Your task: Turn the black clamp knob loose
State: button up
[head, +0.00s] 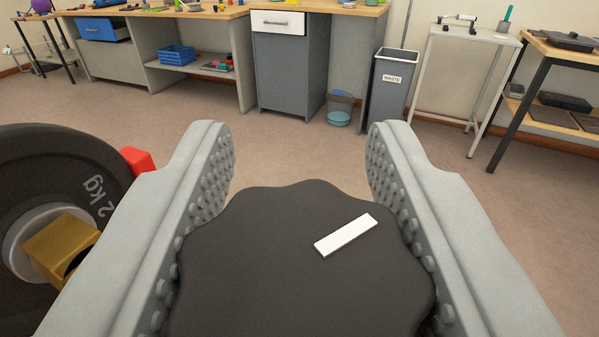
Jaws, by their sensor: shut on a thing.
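The black clamp knob (270,270) fills the lower middle of the head view. It has a scalloped edge and a white bar mark (346,235) on its face, slanting up to the right. My gripper (300,160) has one grey studded finger on each side of the knob. The fingers are shut on the knob, with their tips reaching past its far edge. What lies under the knob is hidden.
At the left is a black weight plate (60,175) marked 2 kg, with a brass-coloured block (58,248) at its hub. A red block (137,159) shows by the left finger. Benches (200,15), a waste bin (390,90) and a bucket (340,108) stand far back across open floor.

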jog(key=n+g+y, duration=0.1)
jog(key=n+y, duration=0.1)
jog(key=y, duration=0.1)
jog(key=n+y, duration=0.2)
jog(key=y, duration=0.1)
jog(key=n+g+y, duration=0.1)
jog(key=n+y, duration=0.1)
jog(key=shift+a+g+y, duration=0.3)
jog(key=shift+a+y, duration=0.1)
jog(key=n+g+y, duration=0.4)
jog(key=s+a+n+g+y, duration=0.1)
jog(key=n+g+y, duration=0.1)
jog(key=g, duration=0.1)
jog(key=shift+y, duration=0.3)
jog(key=shift+r+n+g, duration=0.1)
jog(key=shift+n+g, duration=0.2)
jog(key=o, duration=1)
jog(key=shift+c, duration=0.2)
jog(key=shift+d, duration=0.1)
jog(key=v, duration=1.2)
jog(key=shift+f, duration=0.3)
